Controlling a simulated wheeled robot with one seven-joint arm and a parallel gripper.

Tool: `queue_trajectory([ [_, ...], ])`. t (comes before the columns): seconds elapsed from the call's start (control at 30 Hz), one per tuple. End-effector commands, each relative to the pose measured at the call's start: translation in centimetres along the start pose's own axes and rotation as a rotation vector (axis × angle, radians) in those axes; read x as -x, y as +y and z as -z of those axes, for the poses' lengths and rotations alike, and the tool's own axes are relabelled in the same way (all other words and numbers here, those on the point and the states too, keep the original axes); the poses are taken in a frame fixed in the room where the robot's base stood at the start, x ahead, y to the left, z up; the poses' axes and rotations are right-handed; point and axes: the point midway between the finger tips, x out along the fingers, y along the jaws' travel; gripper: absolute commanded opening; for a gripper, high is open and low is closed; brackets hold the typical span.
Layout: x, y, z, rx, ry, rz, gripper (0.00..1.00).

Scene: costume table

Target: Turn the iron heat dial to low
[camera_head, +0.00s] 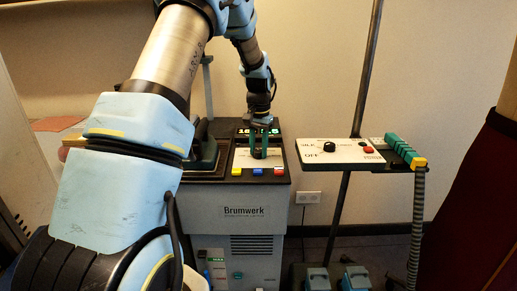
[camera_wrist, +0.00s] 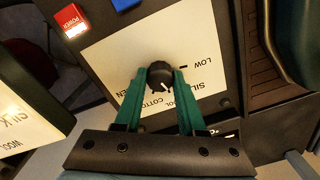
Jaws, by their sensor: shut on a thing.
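The heat dial is a round black knob (camera_wrist: 160,73) with a white pointer mark, on a cream label plate (camera_wrist: 115,60) printed with LOW, COTTON and other partly covered words. In the wrist view the pointer faces down toward my gripper's base, away from the LOW mark (camera_wrist: 207,62). My gripper (camera_wrist: 161,80) has green fingers on both sides of the knob and is shut on it. In the head view my gripper (camera_head: 258,150) reaches down onto the top panel of the grey Brumwerk station (camera_head: 258,190), and the dial is hidden behind the fingers.
Blue (camera_head: 257,171), yellow (camera_head: 236,172) and red (camera_head: 279,171) buttons line the station's front edge. A dark object (camera_head: 203,153) rests left of the panel.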

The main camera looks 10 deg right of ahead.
Motion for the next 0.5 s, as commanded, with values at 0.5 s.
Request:
queue_trajectory([
  [0.5,0.06,0.03,0.03,0.489,-0.007,0.001,0.00],
])
